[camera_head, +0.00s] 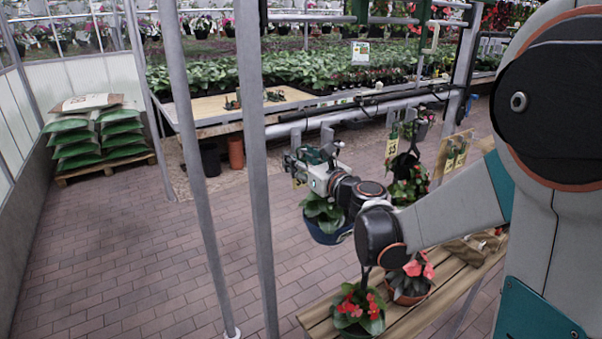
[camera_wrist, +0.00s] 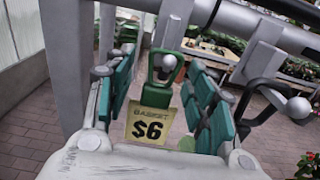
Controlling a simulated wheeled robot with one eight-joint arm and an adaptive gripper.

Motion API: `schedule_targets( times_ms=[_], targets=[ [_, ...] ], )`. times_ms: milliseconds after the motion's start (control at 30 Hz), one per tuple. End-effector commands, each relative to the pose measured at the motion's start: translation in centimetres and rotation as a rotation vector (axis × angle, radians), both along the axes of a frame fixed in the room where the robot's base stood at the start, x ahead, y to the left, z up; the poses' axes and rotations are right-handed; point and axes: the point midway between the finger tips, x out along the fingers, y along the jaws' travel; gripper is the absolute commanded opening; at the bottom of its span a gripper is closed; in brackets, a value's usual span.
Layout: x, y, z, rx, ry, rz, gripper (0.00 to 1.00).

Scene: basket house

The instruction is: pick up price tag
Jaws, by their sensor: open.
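The price tag (camera_wrist: 150,124), a yellow card reading "BASKET $6", hangs below a green clip or holder (camera_wrist: 162,80) in the wrist view. My gripper (camera_wrist: 163,68) is open, with one teal-padded finger on each side of the tag and its holder. Gaps show between the pads and the tag, so it is not gripped. In the head view my gripper (camera_head: 312,157) is at the hanging rail, above a hanging basket plant (camera_head: 325,228). The tag there is mostly hidden by my gripper and wrist.
Grey posts (camera_head: 256,160) stand just left of my gripper, and a horizontal rail (camera_head: 350,115) runs behind it. Other tags (camera_head: 391,148) hang to the right. A wooden bench (camera_head: 408,318) with potted red flowers (camera_head: 357,307) is below.

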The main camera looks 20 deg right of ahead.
Motion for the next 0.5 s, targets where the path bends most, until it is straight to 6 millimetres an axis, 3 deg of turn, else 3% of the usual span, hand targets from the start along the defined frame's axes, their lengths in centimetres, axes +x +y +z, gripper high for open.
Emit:
schedule_targets(
  times_ms=[133,300,500],
  targets=[
    [-0.04,0.00,0.03,0.000,0.000,0.000,0.50],
    [-0.06,0.00,0.03,0.000,0.000,0.000,0.14],
    [-0.07,0.00,0.03,0.000,0.000,0.000,0.11]
  ],
)
